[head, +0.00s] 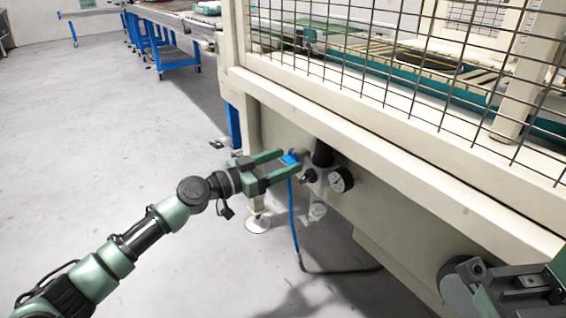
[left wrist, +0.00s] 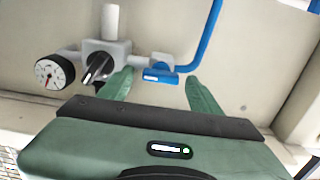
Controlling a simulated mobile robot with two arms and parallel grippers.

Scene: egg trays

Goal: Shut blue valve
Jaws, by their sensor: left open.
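The blue valve (head: 290,158) is a small blue handle on the air fitting at the side of the cream machine frame. In the left wrist view the blue handle (left wrist: 161,75) lies roughly level, just below a grey pipe fitting. My left gripper (head: 291,161) is green, open and empty. Its fingertips are at the valve, one on each side of the handle in the left wrist view, with gaps visible. I cannot tell whether either finger touches it. No right gripper fingers can be made out.
A black regulator knob (left wrist: 98,68) and a round pressure gauge (head: 341,179) sit beside the valve. A blue hose (head: 292,215) hangs below it. The machine frame (head: 400,170) with wire mesh fills the right. Open floor (head: 100,140) lies left.

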